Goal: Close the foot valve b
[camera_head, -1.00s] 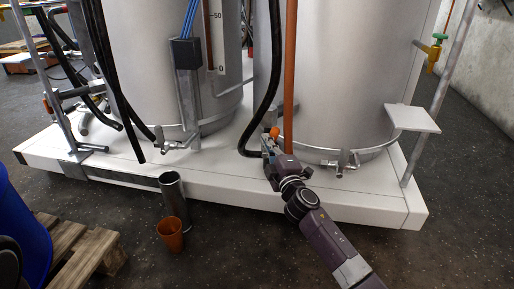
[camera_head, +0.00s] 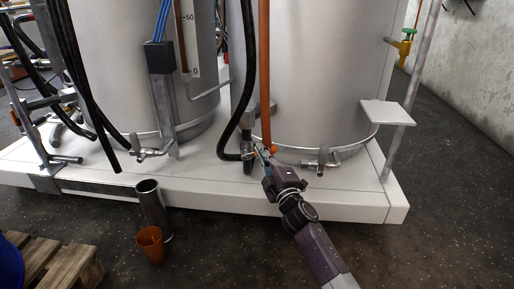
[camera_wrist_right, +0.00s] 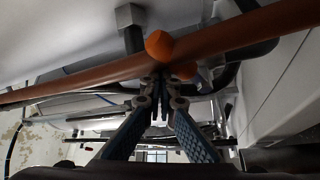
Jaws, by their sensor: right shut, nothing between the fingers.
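My right gripper (camera_head: 260,152) reaches in from the lower right to the foot of the orange pipe (camera_head: 264,70), in front of the right tank. Its fingers are shut and empty. In the right wrist view the shut fingertips (camera_wrist_right: 163,84) lie just below an orange knob (camera_wrist_right: 160,45) and the orange pipe (camera_wrist_right: 90,78); I cannot tell whether they touch. In the head view the orange knob (camera_head: 273,150) shows just right of the fingertips. A metal fitting (camera_head: 248,148) stands left of them. No label marks which valve is b. My left gripper is not in view.
A black hose (camera_head: 236,125) curves down left of the gripper. Small metal valves sit at the feet of the left tank (camera_head: 150,152) and right tank (camera_head: 322,162). A metal cylinder (camera_head: 151,205), an orange cup (camera_head: 150,244) and a pallet (camera_head: 50,262) stand in front.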

